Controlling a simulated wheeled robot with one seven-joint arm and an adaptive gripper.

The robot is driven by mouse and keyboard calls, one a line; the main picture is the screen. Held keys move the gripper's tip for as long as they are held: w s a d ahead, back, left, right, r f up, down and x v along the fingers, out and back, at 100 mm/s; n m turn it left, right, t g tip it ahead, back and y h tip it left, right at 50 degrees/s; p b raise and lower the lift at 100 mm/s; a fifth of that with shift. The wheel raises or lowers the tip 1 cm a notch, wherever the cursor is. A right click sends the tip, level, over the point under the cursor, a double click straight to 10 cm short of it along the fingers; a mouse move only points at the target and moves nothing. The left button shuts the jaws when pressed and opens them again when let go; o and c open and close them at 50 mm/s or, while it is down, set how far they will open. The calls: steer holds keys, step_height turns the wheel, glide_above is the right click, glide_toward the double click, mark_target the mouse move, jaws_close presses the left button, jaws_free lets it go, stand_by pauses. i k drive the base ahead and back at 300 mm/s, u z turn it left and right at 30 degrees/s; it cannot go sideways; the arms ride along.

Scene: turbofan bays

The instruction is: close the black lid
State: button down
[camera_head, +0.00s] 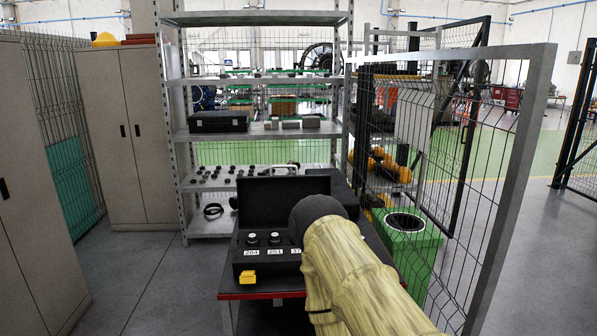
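A black case (262,257) stands on the table in front of me. Its black lid (265,203) is open and stands upright at the back of the case. Inside the case are black knob-like parts with white number labels, among them 204 and 251. A yellow latch or tag (247,277) is at its front left. My arm, in a pale yellow sleeve, reaches over the right side of the case and hides that part of it and of the lid. My gripper (318,212) shows only as a dark rounded end near the lid's right part. Its fingers are hidden, and contact cannot be told.
The table (270,296) has a red front edge. A metal shelf (262,136) with a black box (218,121) and small parts stands behind. A mesh panel (450,150) and a green bin (408,240) are on the right. Grey cabinets (120,140) stand left, with open floor between.

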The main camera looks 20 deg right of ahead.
mark_target(264, 201)
steer(key=k, duration=0.3)
steer(key=z, duration=0.9)
steer(key=i, duration=1.35)
steer(key=u, duration=0.45)
